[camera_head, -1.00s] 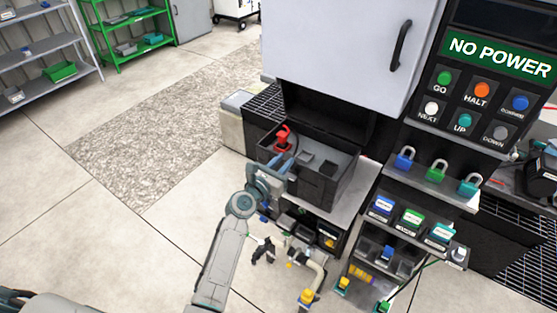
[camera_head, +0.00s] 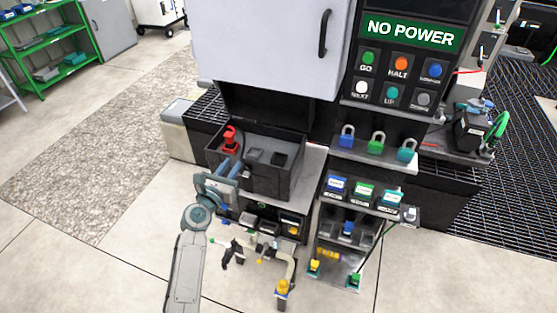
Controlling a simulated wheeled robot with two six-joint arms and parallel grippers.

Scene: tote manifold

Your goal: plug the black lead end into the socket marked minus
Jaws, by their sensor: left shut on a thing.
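My left gripper (camera_head: 226,176) is at the front left wall of a dark open-topped bin (camera_head: 280,183). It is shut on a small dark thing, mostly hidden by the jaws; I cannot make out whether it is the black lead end. A red upright fitting (camera_head: 230,140) stands in the left part of the bin. I cannot read a minus mark on any socket. My right gripper is not in view.
A grey cabinet door (camera_head: 265,45) hangs above the bin. A button panel (camera_head: 400,80) reading NO POWER and a shelf of padlocks (camera_head: 375,155) are to the right. A curved pipe with a yellow end (camera_head: 282,288) stands below. Open floor is at the left.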

